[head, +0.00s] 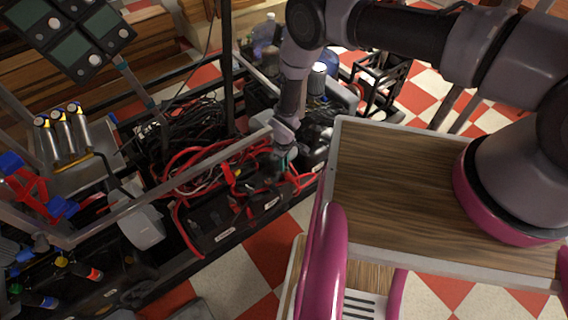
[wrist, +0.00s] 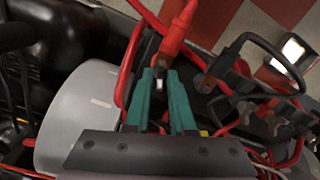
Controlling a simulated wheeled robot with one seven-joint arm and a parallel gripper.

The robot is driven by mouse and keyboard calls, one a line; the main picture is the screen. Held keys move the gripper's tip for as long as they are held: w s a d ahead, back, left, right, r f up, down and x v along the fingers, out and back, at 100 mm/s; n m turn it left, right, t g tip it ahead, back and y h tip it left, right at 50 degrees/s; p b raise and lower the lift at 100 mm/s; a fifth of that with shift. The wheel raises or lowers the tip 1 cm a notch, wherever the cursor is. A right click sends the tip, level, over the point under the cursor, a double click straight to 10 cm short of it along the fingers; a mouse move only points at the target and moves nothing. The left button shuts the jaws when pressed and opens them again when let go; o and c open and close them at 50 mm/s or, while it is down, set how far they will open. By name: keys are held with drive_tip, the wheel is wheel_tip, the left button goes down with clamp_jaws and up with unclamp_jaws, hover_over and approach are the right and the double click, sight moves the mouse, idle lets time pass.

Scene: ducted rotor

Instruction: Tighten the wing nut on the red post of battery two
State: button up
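My gripper (wrist: 160,77) has two teal fingers, which stand apart in the wrist view. A small pale metal piece (wrist: 158,86) shows in the gap between them; I cannot tell whether it is the wing nut or whether a finger touches it. A thick red cable end (wrist: 177,32) lies just beyond the fingertips. In the head view, my gripper (head: 284,160) points down behind black batteries with white labels, one nearer (head: 212,222) and one farther right (head: 268,200). The labels are too small to read. The red post is not clearly visible.
Red cables (head: 196,158) loop over the batteries, and a black cable bundle (head: 180,130) lies behind. A metal rail (head: 165,190) crosses beside the batteries. In the wrist view, a pale cylinder (wrist: 85,105) stands left of the fingers and black clamp-like parts (wrist: 265,95) lie right.

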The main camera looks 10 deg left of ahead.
clamp_jaws()
drive_tip(key=shift+m, duration=0.3)
drive_tip(key=m, duration=2.1)
drive_tip(key=shift+a, duration=0.1)
drive_tip(key=shift+m, duration=0.3)
